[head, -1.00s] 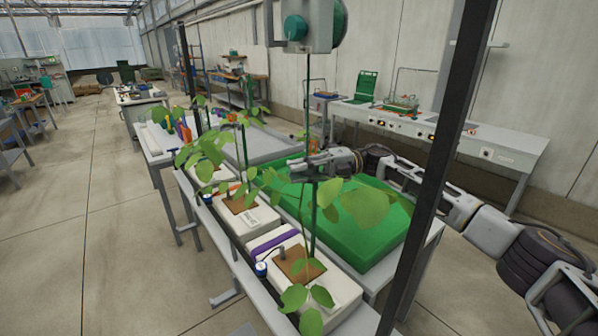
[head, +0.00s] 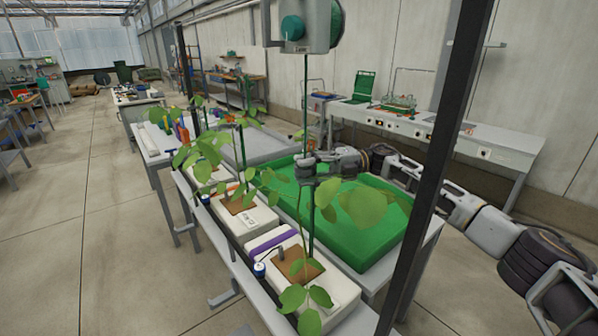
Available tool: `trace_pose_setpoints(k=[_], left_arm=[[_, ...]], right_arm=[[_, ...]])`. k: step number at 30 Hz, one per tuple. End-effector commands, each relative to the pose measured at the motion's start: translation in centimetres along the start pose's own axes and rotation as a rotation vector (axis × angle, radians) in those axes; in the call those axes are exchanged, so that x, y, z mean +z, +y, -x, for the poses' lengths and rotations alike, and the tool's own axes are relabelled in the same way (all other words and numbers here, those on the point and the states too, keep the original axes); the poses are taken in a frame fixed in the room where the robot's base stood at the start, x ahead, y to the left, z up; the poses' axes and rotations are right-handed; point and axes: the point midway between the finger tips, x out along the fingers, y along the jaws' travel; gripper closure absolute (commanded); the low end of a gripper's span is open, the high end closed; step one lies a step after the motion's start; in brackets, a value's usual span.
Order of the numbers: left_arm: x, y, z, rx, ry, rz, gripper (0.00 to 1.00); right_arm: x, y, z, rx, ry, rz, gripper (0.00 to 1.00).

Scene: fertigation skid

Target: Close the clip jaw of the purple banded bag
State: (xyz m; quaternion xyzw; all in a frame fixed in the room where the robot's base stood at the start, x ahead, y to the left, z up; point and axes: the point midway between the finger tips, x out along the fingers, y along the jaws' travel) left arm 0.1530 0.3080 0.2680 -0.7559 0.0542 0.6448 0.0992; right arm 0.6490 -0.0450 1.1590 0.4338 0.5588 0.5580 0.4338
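The purple banded bag (head: 343,288) is the nearest white grow bag on the bench, with a purple band (head: 272,238) across its far end. A brown square (head: 298,265) lies on its top and a leafy plant rises from it. A dark green upright line (head: 311,225) runs from the bag up to the reel box. My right gripper (head: 306,171) comes in from the right, high over the bag's far side, at the line among the leaves. Its fingers are small and partly overlapped, so their opening is unclear. I cannot make out the clip jaw. My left gripper is out of view.
A green tray (head: 375,255) lies right of the bags, under my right arm. The reel box (head: 306,25) hangs above. A dark post (head: 432,170) stands at the front right. More bags with plants (head: 240,216) continue behind. The floor at left is clear.

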Motion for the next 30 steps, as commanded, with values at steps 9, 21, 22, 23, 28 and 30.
trace_pose_setpoints(k=[9,21,22,23,28,30], left_arm=[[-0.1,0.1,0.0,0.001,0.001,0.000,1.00],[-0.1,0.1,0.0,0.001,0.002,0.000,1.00],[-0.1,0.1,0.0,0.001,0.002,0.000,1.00],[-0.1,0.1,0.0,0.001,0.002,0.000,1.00],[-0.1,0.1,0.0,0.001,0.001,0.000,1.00],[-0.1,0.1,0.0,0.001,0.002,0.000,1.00]], right_arm=[[0.1,0.0,4.8,0.002,-0.002,-0.001,0.62],[0.0,0.0,9.1,0.000,0.000,0.000,0.62],[0.0,0.0,9.3,0.000,0.000,0.000,0.62],[0.0,0.0,9.4,0.000,0.000,0.000,0.62],[0.0,0.0,9.6,0.000,0.001,0.000,0.62],[0.0,0.0,9.6,0.000,0.001,0.000,0.62]])
